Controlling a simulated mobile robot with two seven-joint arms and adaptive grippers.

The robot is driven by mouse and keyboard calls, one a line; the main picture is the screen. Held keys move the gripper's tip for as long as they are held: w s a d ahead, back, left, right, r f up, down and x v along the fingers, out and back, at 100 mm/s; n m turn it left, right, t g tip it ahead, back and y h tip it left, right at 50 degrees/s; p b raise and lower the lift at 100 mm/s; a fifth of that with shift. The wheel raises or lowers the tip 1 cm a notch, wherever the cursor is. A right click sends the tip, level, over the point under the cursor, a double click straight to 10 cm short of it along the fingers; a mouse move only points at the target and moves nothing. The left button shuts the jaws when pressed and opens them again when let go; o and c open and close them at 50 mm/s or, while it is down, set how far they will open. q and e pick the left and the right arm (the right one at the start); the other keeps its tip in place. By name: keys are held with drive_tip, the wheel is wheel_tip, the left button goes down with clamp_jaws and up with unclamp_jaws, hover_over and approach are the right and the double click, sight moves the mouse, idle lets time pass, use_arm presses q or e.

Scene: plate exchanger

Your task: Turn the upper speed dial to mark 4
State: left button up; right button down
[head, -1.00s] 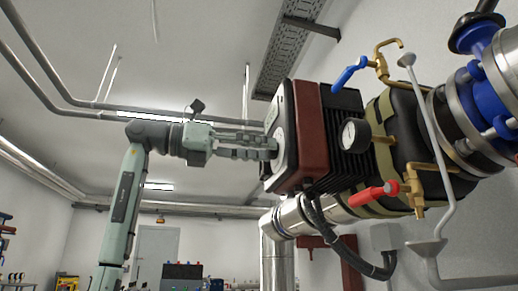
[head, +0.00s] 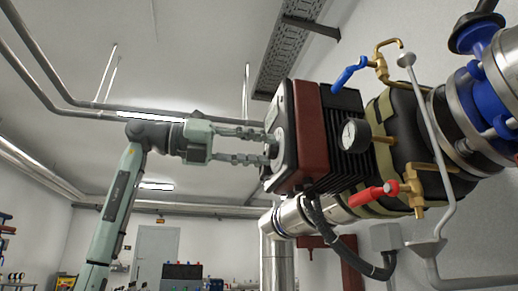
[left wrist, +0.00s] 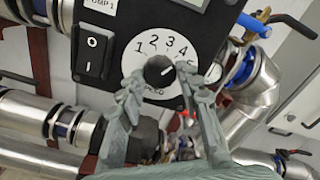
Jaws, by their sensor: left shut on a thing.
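The speed dial is a black knob (left wrist: 159,70) with a white pointer line, on a round white face marked 1 to 5, with "SPEED" partly covered below. The pointer aims to the upper right, towards the 4 side; its exact mark is hard to tell. My left gripper (head: 271,146) is at the face of the pump's control box (head: 283,120), its fingers one above the other in the head view. In the left wrist view its fingertips (left wrist: 160,80) are on both sides of the knob, shut on it. My right gripper is out of view.
A black rocker switch (left wrist: 93,54) sits left of the dial, below a "PUMP 1" label. In the head view a blue lever (head: 349,74), a red lever (head: 372,194) and a pressure gauge (head: 354,134) stand right of the box.

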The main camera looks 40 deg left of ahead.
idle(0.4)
use_arm(q)
drive_tip(key=o, duration=1.2)
drive_tip(key=shift+c, duration=0.2)
drive_tip(key=v, duration=1.2)
drive_tip(key=shift+a, duration=0.1)
